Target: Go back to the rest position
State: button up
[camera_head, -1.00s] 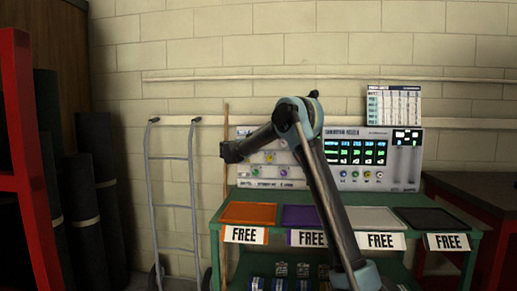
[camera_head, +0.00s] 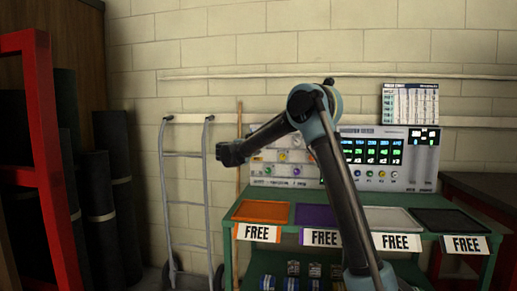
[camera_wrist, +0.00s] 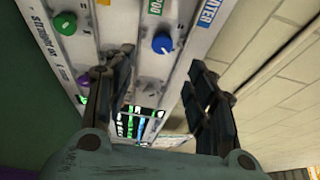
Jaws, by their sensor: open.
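My gripper shows in the wrist view (camera_wrist: 160,95) with its two dark fingers apart and nothing between them. Beyond the fingers is a grey control panel (camera_wrist: 135,40) with a blue, a green and a purple knob and lit green displays. In the head view my arm rises from the bottom right of centre and bends left at the elbow. The fingers cannot be made out in that view.
A green bench (camera_head: 228,240) carries orange (camera_head: 262,212), purple (camera_head: 316,217), grey (camera_head: 390,219) and black (camera_head: 447,221) trays, with "FREE" signs in front. A hand truck (camera_head: 188,180) leans at the wall. A red frame (camera_head: 52,170) and dark rolls (camera_head: 105,175) stand left.

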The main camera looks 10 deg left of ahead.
dwell(0.3)
jog(key=s+d+r+n+t+y, duration=0.4)
jog(key=s+d+r+n+y, duration=0.1)
jog(key=d+r+n+y, duration=0.55)
jog(key=s+d+n+g+y, duration=0.1)
jog(key=s+n+g+y, duration=0.15)
jog(key=s+n, duration=0.25)
jog(key=s+d+f+n+g+h, duration=0.1)
jog(key=s+d+f+n+g, duration=0.1)
jog(key=s+d+f+g, duration=0.3)
jog(key=s+d+f+n+g+h, duration=0.2)
jog(key=s+d+f+g, duration=0.3)
jog(key=s+d+f, duration=0.8)
jog(key=s+d+f+n+g+h, duration=0.2)
jog(key=s+d+f+g, duration=0.3)
jog(key=s+f, duration=1.8)
jog(key=s+d+n, duration=0.1)
jog(key=s+d, duration=0.4)
jog(key=s, duration=0.1)
jog(key=shift+f+n, duration=0.25)
jog(key=shift+n, duration=0.1)
jog(key=shift+s+d+g, duration=0.1)
jog(key=shift+g, duration=0.15)
